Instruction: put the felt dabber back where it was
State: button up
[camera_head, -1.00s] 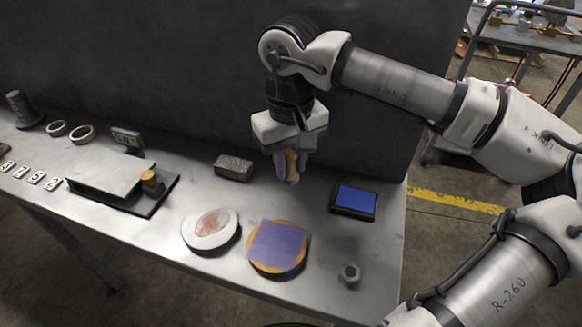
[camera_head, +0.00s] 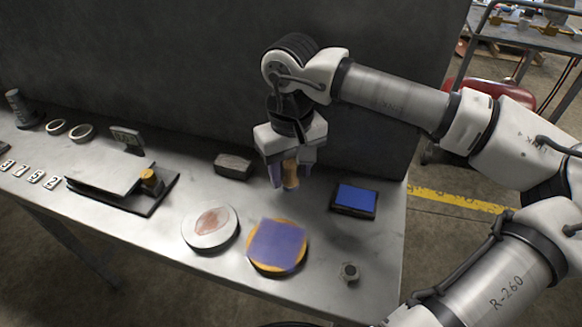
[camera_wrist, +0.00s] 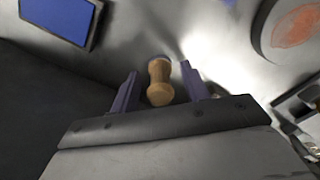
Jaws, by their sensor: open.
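The felt dabber (camera_head: 290,174), with a turned wooden handle, stands upright on the bench towards the back, left of the blue ink pad. In the wrist view its handle (camera_wrist: 160,84) is between my fingers, with a gap on each side. My gripper (camera_head: 289,181) points down around the dabber with its fingers apart, and it also shows open in the wrist view (camera_wrist: 160,92). The felt end is mostly hidden.
A blue ink pad (camera_head: 355,200), a grey block (camera_head: 234,166), a white disc with a reddish patch (camera_head: 210,228), an orange disc with a purple square (camera_head: 277,247) and a nut (camera_head: 349,271) lie around. The dark panel (camera_head: 190,70) rises behind.

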aim_at(291, 162)
jog(key=shift+r, duration=0.1)
notch_tip(291, 162, up, 12)
jog(key=shift+p, duration=0.4)
